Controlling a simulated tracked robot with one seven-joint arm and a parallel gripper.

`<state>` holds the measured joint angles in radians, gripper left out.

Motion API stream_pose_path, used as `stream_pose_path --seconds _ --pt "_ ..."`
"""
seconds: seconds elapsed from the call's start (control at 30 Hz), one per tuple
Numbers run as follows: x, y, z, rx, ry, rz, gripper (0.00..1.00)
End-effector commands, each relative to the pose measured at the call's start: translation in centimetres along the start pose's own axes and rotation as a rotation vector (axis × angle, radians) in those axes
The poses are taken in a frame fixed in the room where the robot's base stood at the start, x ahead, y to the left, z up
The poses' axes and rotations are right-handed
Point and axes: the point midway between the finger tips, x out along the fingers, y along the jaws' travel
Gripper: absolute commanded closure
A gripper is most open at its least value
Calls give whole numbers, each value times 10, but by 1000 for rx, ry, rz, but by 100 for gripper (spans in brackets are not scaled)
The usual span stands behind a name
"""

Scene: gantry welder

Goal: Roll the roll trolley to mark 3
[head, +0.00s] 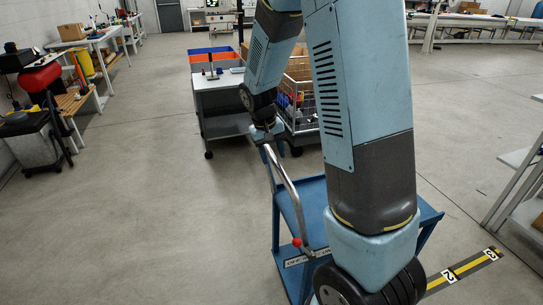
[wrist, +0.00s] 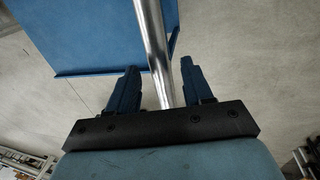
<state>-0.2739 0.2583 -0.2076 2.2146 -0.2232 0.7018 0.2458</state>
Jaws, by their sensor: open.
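The blue roll trolley (head: 313,203) stands on the floor in front of me, with a steel push handle (head: 292,195) on its left side and a red knob (head: 296,242) low on it. My arm hides much of the trolley. My gripper (wrist: 159,66) is open, with one finger on each side of the handle bar (wrist: 152,40); I cannot tell if either finger touches it. The blue deck (wrist: 85,35) lies beyond the fingers. Mark 3 (head: 490,254) is at the far right end of a yellow-black floor strip, right of the trolley; mark 2 (head: 449,275) is nearer.
A grey cart (head: 222,82) with orange and blue bins and a wire basket trolley (head: 303,113) stand behind the blue trolley. A shelf rack (head: 520,185) stands at the right, close to mark 3. Benches line the left wall. The floor at left is clear.

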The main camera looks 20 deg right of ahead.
Motion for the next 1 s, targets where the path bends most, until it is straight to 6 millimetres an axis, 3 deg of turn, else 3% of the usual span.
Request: stream_pose_path --seconds 0.43,1.0 --pt "10 0 0 0 1 0 50" --pt "9 0 0 0 1 0 100"
